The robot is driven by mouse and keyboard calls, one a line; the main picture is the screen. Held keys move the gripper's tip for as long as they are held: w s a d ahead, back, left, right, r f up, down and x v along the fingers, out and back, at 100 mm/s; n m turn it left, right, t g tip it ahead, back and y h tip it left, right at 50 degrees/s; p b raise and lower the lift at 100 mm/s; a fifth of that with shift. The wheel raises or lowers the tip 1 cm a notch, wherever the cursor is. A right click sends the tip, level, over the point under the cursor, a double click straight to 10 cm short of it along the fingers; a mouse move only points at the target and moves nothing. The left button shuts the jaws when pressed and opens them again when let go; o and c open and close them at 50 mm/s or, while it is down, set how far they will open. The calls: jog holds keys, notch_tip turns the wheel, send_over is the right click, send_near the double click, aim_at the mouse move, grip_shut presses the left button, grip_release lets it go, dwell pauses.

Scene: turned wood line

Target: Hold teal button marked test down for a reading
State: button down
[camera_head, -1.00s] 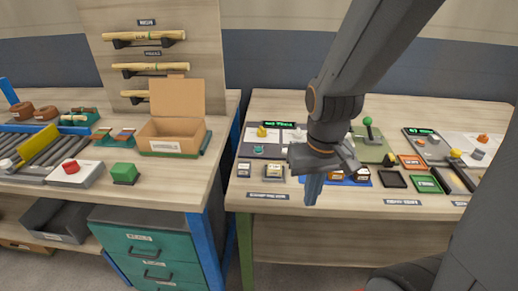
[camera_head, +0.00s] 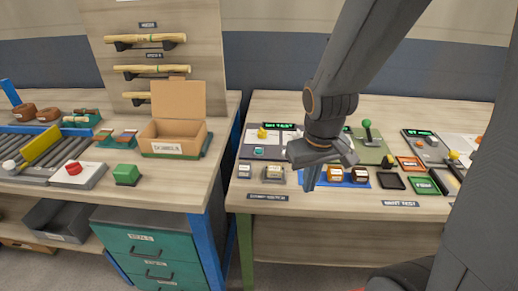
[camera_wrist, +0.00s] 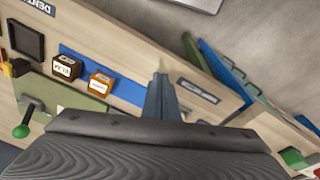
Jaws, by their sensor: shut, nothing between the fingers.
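A small teal button (camera_head: 258,153) sits on the grey panel at the left of the right-hand bench, in the head view. I cannot read any marking on it. A dark display (camera_head: 280,126) with green text stands just behind it. My gripper (camera_head: 309,188) is shut and empty, pointing down over the front of the bench, right of and nearer than the button, clearly apart from it. In the wrist view my gripper (camera_wrist: 160,85) shows its closed fingers over the bench, and the button is not visible there.
A blue mat (camera_head: 358,181) with small labelled blocks lies just right of my gripper. A green-knobbed lever (camera_head: 367,125) stands behind it. Trays (camera_head: 422,185) and another display (camera_head: 418,133) are farther right. The left bench holds an open cardboard box (camera_head: 171,137).

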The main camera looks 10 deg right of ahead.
jog(key=w+r+n+t+p, duration=0.2)
jog(key=w+n+p, duration=0.1)
jog(key=w, duration=0.4)
notch_tip(320, 180, up, 6)
jog(key=n+t+y+p, duration=0.4)
jog(key=n+y+p, duration=0.15)
jog(key=n, duration=0.45)
send_over(259, 152)
jog(key=shift+s+d+f+h, duration=0.15)
jog(key=shift+s+d+h, duration=0.1)
jog(key=shift+d+h, duration=0.1)
jog(key=shift+f, duration=0.1)
notch_tip(259, 152, down, 9)
jog(key=b, duration=0.8)
jog(key=shift+r, duration=0.2)
jog(key=shift+f, duration=0.15)
jog(key=shift+f+b, duration=0.25)
jog(key=shift+b, duration=0.05)
jog(key=shift+f+b, duration=0.3)
jog(key=shift+f, duration=0.1)
dwell(2.0)
